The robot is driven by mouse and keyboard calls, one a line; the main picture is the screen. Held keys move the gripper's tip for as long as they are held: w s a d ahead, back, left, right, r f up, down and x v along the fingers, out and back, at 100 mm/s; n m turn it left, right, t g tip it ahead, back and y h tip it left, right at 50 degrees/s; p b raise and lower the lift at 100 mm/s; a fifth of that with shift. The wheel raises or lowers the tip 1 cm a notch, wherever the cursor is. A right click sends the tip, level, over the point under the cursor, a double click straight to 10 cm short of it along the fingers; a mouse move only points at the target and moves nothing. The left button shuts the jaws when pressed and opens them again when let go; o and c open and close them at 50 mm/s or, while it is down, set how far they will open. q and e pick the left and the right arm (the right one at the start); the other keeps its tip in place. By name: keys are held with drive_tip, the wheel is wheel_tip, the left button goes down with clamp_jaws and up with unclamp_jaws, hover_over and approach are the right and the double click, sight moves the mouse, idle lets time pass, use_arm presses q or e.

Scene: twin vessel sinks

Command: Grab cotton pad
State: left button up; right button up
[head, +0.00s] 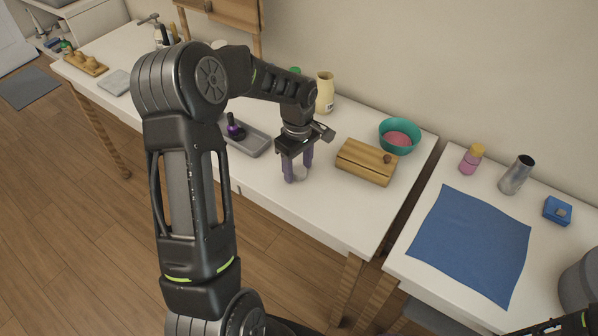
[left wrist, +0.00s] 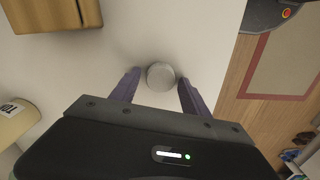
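The cotton pad (left wrist: 161,76) is a small, round, whitish disc on the white table. In the left wrist view it lies between the fingertips of my left gripper (left wrist: 158,85), with a gap on each side. In the head view the pad (head: 301,173) shows low between the purple fingers of my left gripper (head: 297,176), which point down at the table. The left gripper is open. At the lower right of the head view a dark part of my right arm shows, but its fingers cannot be made out.
A wooden box (head: 366,163) stands close to the right of my left gripper, with a teal bowl (head: 398,137) behind it. A grey tray (head: 247,140) lies to the left. A cream bottle (head: 325,92) stands behind. The table's front strip is clear.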

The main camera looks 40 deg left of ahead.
sight(298, 169)
use_arm(q)
clamp_jaws()
idle(0.3)
drive_tip(key=shift+r, duration=0.1)
wheel_tip(298, 169, up, 10)
drive_tip(key=b, duration=0.1)
idle(0.5)
idle(0.4)
